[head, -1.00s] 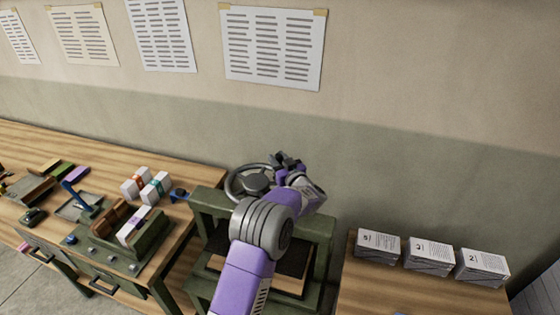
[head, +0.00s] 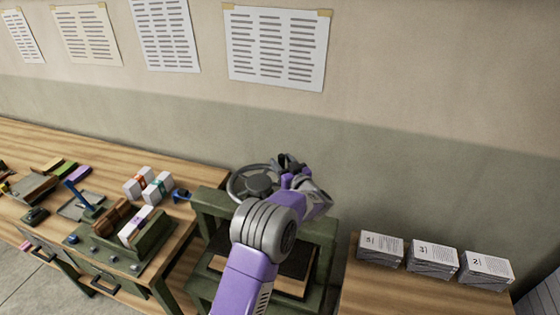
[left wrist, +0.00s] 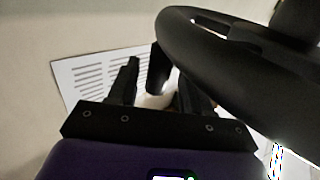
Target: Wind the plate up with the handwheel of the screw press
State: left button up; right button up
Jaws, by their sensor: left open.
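The screw press has a green frame (head: 212,203) and stands between two wooden tables. Its grey handwheel (head: 234,187) is on top, with a dark hub. My left gripper (head: 289,162) is at the wheel's far right rim, its fingers open. In the left wrist view the dark wheel rim (left wrist: 195,30) arches close over the gripper (left wrist: 158,82). A dark upright peg (left wrist: 158,68) shows between the two fingers; I cannot tell whether they touch it. A dark plate (head: 294,262) shows low inside the frame, partly hidden by my arm. My right gripper is out of view.
The left table carries a green binding jig (head: 152,235), small wrapped paper blocks (head: 158,187) and a blue-handled tool (head: 80,197). Numbered paper stacks (head: 432,262) stand on the right table (head: 390,296). Printed sheets (head: 277,47) hang on the wall behind.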

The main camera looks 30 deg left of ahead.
pick_arm(q)
jog(key=shift+b+v, duration=0.45)
jog(key=shift+v, duration=2.3)
